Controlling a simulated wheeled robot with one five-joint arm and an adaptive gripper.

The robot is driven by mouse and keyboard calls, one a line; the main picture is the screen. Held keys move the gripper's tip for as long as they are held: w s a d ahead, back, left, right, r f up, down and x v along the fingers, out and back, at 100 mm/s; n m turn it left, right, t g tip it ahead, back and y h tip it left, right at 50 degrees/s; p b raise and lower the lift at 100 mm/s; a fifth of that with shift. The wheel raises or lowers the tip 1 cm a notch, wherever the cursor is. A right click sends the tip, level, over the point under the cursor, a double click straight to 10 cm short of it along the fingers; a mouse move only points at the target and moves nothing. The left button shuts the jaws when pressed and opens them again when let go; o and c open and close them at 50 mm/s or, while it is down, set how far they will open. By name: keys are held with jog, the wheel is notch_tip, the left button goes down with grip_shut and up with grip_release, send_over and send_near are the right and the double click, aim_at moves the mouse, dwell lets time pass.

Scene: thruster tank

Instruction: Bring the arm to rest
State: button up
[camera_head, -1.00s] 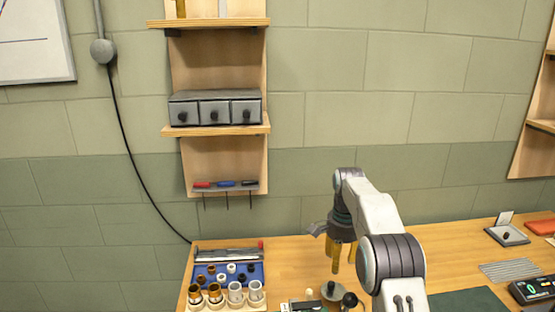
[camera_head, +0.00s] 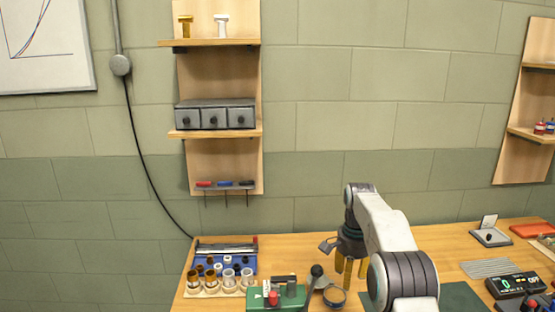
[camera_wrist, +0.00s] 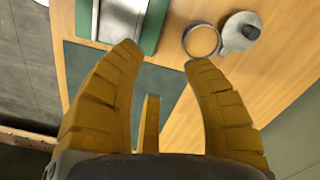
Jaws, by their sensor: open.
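My gripper (camera_head: 350,270) hangs from my raised arm over the workbench, yellow fingers pointing down. In the wrist view my gripper (camera_wrist: 160,60) shows its yellow fingers spread wide, with nothing between the tips. A third yellow finger shows between them, lower in that view. Below the fingers lies the wooden bench top (camera_wrist: 270,25) with a dark green mat (camera_wrist: 165,85). In the head view the bench top (camera_head: 390,245) is partly hidden by my arm.
A blue tray (camera_head: 240,262) with fittings is farther left. A digital meter (camera_head: 515,284) is at right. Wall shelves (camera_head: 215,135) hang behind.

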jog(key=f+n, duration=0.2)
jog(key=s+f+n, duration=0.1)
jog(key=f+n, duration=0.1)
jog(key=f, duration=0.1)
jog(key=s+f+n, duration=0.1)
jog(key=f+n, duration=0.1)
jog(key=f, duration=0.1)
jog(key=shift+f+n, duration=0.1)
jog(key=shift+n, duration=0.3)
jog(key=s, duration=0.2)
jog(key=s+n+g, duration=0.1)
jog(key=s, duration=0.2)
jog(key=s+n, duration=0.1)
jog(key=s, duration=0.1)
jog(key=shift+s+a+f, duration=0.2)
jog(key=shift+s+f, duration=0.05)
jog(key=shift+f, duration=0.1)
jog(key=s+a+r+n+t, duration=0.1)
jog(key=s+r, duration=0.4)
jog(key=s, duration=0.8)
jog(key=s+r+n, duration=0.1)
jog(key=s+r, duration=0.4)
jog(key=s, duration=0.7)
notch_tip(320, 180, up, 7)
jog(key=s+t, duration=0.2)
jog(key=t, duration=0.2)
jog(key=shift+s+f, duration=0.15)
jog(key=shift+s, duration=0.25)
